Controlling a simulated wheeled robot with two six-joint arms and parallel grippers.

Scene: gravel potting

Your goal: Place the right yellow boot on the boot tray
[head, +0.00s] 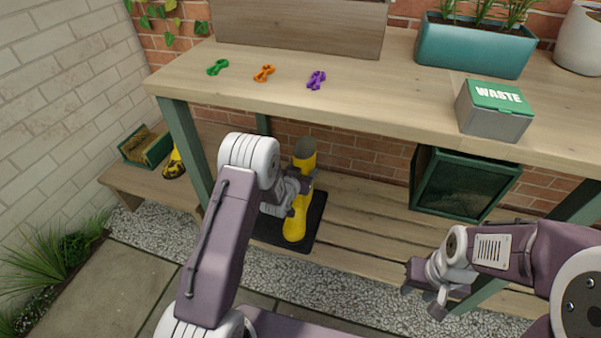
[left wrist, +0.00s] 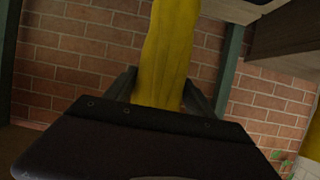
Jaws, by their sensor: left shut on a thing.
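My left gripper (head: 303,190) is shut on a yellow boot (head: 294,228), seen around its shaft in the left wrist view (left wrist: 168,50). The boot is roughly upright, with its grey opening up and its toe toward me. It is over the dark boot tray (head: 317,226) on the lower shelf; I cannot tell whether its sole touches the tray. My left arm hides part of the tray. Another yellow boot (head: 174,165) with dark marks stands on the low bench at the left, partly hidden by the table leg. My right gripper (head: 423,289) is open and empty at the lower right.
The potting table (head: 400,108) is above the lower shelf (head: 365,232), with a green leg (head: 183,140) left of my arm. A dark green crate (head: 462,185) stands on the shelf's right. A brush-like box (head: 146,147) is on the bench (head: 150,188). The shelf between tray and crate is clear.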

